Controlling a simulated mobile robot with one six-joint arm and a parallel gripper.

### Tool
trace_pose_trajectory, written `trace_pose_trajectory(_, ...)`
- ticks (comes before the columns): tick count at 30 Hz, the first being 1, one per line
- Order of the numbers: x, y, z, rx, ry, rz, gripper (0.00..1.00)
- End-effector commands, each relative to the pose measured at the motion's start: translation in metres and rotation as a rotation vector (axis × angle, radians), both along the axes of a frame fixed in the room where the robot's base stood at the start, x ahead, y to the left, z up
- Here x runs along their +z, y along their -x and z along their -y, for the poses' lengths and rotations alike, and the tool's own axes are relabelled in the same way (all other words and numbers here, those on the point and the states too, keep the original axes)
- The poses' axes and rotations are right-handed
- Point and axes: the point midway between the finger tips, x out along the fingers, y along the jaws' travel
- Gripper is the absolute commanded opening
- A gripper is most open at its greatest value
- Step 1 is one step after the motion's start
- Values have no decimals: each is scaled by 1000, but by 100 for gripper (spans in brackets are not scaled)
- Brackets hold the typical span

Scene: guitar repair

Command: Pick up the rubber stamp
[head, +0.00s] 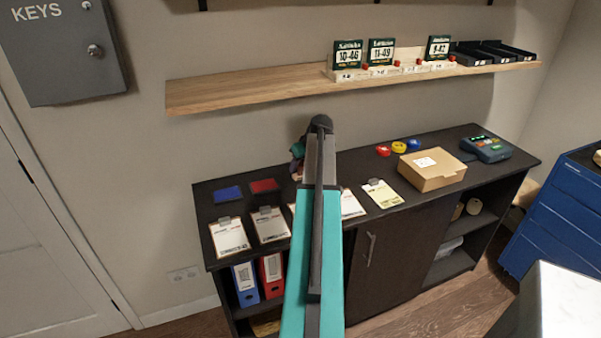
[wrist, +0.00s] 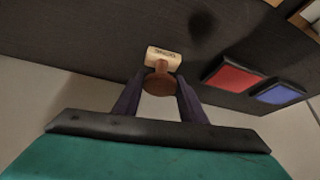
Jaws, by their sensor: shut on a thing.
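The rubber stamp (wrist: 162,65) shows in the wrist view, with a pale block marked with dark lettering and a round brown wooden handle. My gripper (wrist: 160,92) has its two dark fingers on either side of the brown handle and is shut on it. The dark cabinet top lies behind the stamp in that view; I cannot tell whether the stamp touches it. In the head view my teal arm reaches over the cabinet and hides the stamp; part of my gripper (head: 298,158) shows left of the arm's end.
A red ink pad (head: 264,186) and a blue ink pad (head: 228,194) lie at the left of the cabinet top (head: 350,164). Several clipboards line its front edge. A cardboard box (head: 432,170), tape rolls and a card terminal (head: 486,148) stand right. A wooden shelf (head: 250,90) hangs above.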

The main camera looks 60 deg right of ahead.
Motion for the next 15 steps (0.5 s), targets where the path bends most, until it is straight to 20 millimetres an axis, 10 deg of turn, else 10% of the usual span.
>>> trace_pose_trajectory(15, 8, 0, 1, -1, 1, 1, 16)
